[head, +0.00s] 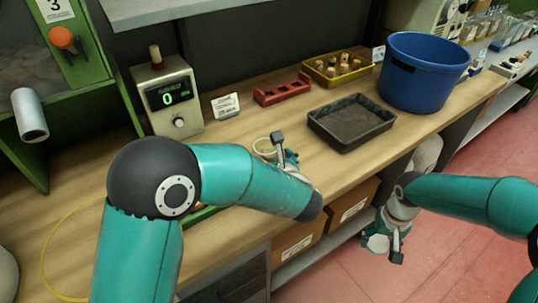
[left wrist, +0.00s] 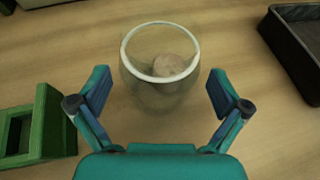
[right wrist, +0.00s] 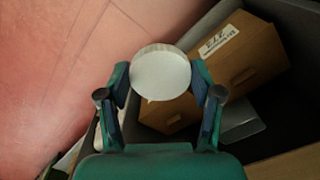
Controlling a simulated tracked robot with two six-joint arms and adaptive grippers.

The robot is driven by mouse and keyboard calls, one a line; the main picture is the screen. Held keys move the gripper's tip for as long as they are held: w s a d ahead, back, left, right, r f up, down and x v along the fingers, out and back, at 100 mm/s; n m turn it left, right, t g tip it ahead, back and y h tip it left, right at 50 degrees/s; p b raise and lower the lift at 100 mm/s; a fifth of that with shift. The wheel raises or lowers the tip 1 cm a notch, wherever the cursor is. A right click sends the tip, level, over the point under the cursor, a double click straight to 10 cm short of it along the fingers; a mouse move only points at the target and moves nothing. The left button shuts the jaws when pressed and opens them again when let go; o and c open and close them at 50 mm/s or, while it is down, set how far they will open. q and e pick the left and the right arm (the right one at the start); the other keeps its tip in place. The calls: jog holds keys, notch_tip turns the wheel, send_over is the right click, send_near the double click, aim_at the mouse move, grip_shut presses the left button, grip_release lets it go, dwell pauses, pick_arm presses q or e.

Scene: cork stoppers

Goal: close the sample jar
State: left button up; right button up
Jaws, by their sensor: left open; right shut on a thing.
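The sample jar (left wrist: 135,85) is clear glass with a pale rim and stands upright and open on the bench. A round tan piece, apparently cork, (left wrist: 172,66) shows inside it. In the head view the jar (head: 264,147) is partly hidden by my left arm. My left gripper (left wrist: 160,85) is open, its fingers on either side of the jar's near part, with gaps showing. It also shows in the head view (head: 286,155). My right gripper (right wrist: 160,82) is shut on a pale round lid (right wrist: 160,72), held beyond the bench's front edge, above the floor (head: 378,243).
A black tray (head: 350,122), a red rack (head: 282,90), a yellow tray of corks (head: 338,71) and a blue bucket (head: 424,72) stand right of and behind the jar. A digital meter (head: 168,95) stands back left. Cardboard boxes (head: 298,240) sit below the bench.

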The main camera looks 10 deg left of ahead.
pick_arm(q)
jog(key=shift+x, duration=1)
pick_arm(e)
jog(key=shift+r, duration=0.15)
pick_arm(q)
jog(key=c, duration=1.3)
jog(key=shift+r, duration=0.1)
jog(key=shift+c, duration=0.2)
notch_tip(320, 180, up, 20)
jog(key=p, duration=0.1)
pick_arm(e)
jog(key=shift+r, duration=0.7)
